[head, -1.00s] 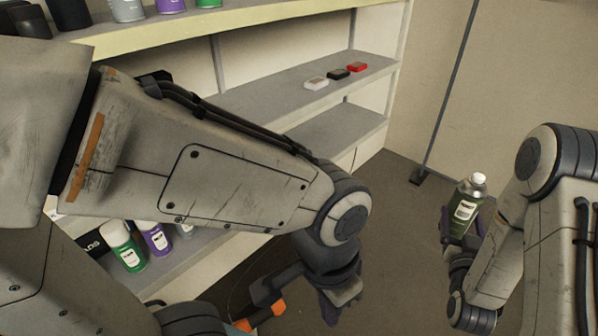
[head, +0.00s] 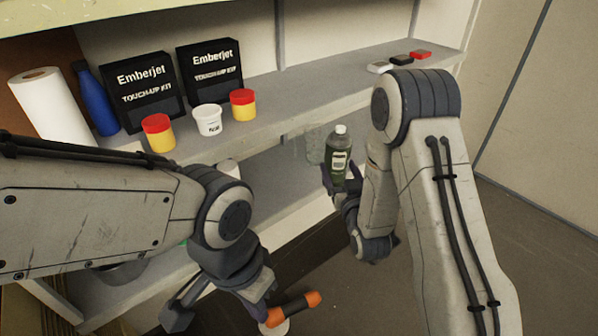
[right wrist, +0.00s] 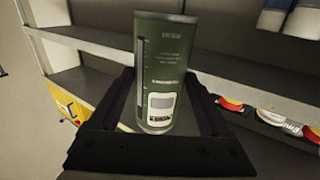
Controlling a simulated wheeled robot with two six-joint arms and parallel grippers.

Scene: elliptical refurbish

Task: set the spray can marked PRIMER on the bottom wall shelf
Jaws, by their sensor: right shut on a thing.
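A dark green spray can (head: 339,160) with a white cap is held nearly upright in my right gripper (head: 339,188), in front of the wall shelves. Its pale label is too small to read in the head view. In the right wrist view the can (right wrist: 160,65) stands between the shut fingers, with fine print I cannot make out. The lower wall shelf (head: 290,198) runs behind and left of the can, partly hidden by my left arm. My left gripper (head: 258,305) hangs low in front of the shelves, pointing down; its fingers are too unclear to judge.
The shelf above holds two black Emberjet boxes (head: 148,95), a white tub (head: 208,119), red-lidded yellow tubs (head: 158,133), a blue bottle (head: 95,98) and a paper roll (head: 50,105). A faint see-through shape (head: 314,142) shows beside the can. An orange-and-black object (head: 293,308) is by my left gripper.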

